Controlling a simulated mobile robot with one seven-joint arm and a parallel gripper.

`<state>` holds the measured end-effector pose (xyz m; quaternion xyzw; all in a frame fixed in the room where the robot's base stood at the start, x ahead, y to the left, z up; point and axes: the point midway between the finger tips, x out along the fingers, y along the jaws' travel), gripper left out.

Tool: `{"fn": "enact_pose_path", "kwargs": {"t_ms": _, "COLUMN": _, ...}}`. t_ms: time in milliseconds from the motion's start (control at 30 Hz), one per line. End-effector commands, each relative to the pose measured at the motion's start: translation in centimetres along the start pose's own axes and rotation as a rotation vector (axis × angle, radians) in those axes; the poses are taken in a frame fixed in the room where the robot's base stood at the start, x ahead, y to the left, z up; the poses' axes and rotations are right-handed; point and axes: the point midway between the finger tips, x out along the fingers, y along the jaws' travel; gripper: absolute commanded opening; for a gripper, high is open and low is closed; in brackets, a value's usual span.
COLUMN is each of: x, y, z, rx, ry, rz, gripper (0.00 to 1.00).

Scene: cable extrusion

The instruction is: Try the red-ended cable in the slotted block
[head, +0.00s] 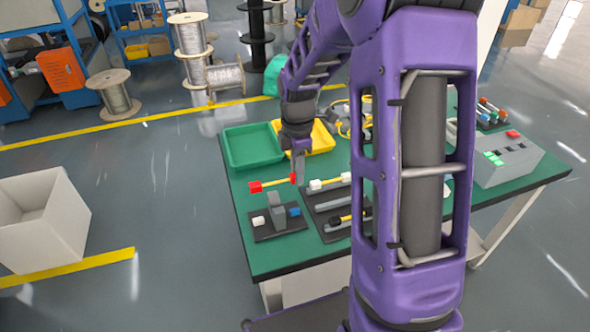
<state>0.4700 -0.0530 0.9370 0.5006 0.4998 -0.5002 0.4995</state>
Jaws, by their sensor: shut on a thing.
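The red-ended cable (275,183) is a short yellow length with a red block at its left end and red at its right end. My gripper (298,178) points down at the cable's right red end and is shut on it; the fingers are small in this view. The grey slotted block (278,214) stands upright on a dark base plate, in front of the cable in the picture. A white piece (258,222) lies to its left and a blue piece (294,212) to its right. Its slot is not clear from here.
A dark rack (331,205) with white-ended and yellow-black cables lies to the right. Green tray (251,146) and yellow tray (322,138) stand behind. A grey box with buttons (508,160) sits at the right. My arm hides the table's middle. A white bin (72,225) stands left.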

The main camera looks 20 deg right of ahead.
Motion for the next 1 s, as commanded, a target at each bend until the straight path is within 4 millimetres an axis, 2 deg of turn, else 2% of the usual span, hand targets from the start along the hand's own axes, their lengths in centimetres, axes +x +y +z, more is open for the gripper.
{"fn": "enact_pose_path", "kwargs": {"t_ms": 367, "x": 0.7, "y": 0.0, "z": 0.1, "rx": -0.001, "ry": 0.0, "rz": 0.0, "gripper": 0.0}}
{"fn": "enact_pose_path", "kwargs": {"t_ms": 1000, "x": 5.6, "y": 0.0, "z": 0.1, "rx": -0.001, "ry": 0.0, "rz": 0.0, "gripper": 0.0}}
